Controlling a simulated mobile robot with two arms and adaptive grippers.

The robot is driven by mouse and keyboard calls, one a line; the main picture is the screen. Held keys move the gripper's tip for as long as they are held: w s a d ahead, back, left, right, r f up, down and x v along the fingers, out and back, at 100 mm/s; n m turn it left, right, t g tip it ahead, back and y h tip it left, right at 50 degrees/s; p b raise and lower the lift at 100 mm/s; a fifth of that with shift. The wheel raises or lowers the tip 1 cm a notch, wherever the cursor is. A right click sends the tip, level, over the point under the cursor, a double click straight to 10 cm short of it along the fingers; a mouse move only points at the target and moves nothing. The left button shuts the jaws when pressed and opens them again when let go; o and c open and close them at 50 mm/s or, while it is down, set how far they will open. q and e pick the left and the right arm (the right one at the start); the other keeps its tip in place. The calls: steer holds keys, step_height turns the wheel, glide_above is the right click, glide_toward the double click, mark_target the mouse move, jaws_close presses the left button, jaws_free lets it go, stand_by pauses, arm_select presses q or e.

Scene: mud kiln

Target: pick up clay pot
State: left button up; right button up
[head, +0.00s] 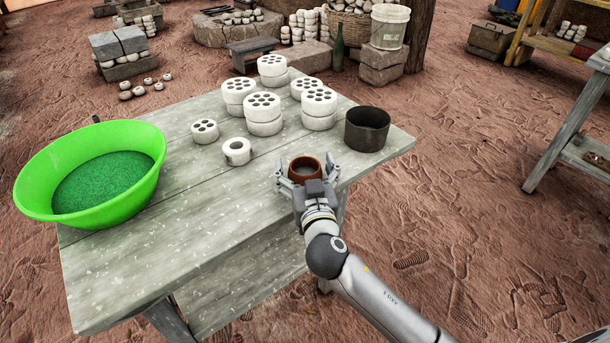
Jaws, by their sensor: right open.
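The clay pot (304,164) is a small round reddish-brown pot with a dark inside. It stands upright on the grey wooden table (190,240), near its front right edge. My right gripper (307,172) is open, with one finger on each side of the pot. The gripper's body covers the pot's near side. I cannot tell whether the fingers touch it. My left gripper is not in view.
A large green bowl (60,155) of green grains sits at the table's left. White perforated cylinders (262,107), a white ring (236,151) and a dark round container (367,128) stand behind the pot. The front left tabletop is clear.

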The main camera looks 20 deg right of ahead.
steer(key=shift+c, duration=0.5)
steer(key=c, duration=1.2)
steer(key=shift+r, duration=0.2)
